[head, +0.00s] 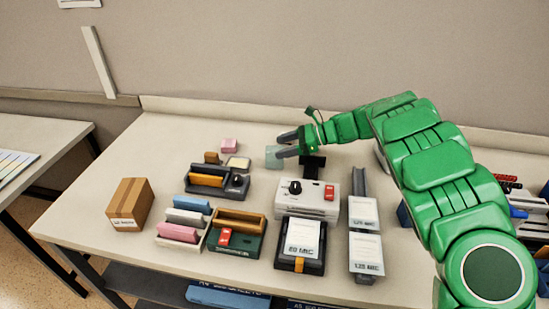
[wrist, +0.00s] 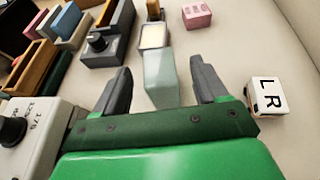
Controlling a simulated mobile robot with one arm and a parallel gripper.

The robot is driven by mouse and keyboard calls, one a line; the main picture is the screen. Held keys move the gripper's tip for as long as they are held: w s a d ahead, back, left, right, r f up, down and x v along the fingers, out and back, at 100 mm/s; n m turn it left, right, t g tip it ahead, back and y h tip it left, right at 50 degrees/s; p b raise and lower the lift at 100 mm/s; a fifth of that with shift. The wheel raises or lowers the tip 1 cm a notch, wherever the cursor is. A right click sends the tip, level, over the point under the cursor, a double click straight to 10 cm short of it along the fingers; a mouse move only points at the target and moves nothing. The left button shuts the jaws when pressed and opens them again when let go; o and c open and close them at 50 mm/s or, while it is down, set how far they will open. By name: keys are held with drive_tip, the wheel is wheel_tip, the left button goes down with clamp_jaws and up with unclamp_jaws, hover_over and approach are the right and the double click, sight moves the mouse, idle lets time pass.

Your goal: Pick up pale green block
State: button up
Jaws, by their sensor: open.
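The pale green block (head: 273,156) stands on the table near the back, just left of my fingertips in the head view. In the wrist view the pale green block (wrist: 160,78) looks translucent and lies between the two dark fingers, toward their tips. My gripper (head: 283,145) is open, its fingers pointing left at the block. In the wrist view my gripper (wrist: 161,80) has a finger on each side of the block, with gaps visible on both sides. I cannot tell exactly how far the fingers reach along it.
A cream-topped block (wrist: 154,36) sits just beyond the green block, with a pink block (wrist: 197,14) behind. A white L R block (wrist: 267,96) stands right of the fingers. A grey device with a knob (head: 308,198) is in front. A cardboard box (head: 130,203) stands left.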

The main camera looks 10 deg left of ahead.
sight(277, 148)
drive_tip(key=shift+x, duration=1.85)
drive_tip(key=shift+d+f, duration=0.1)
drive_tip(key=shift+f, duration=0.05)
clamp_jaws()
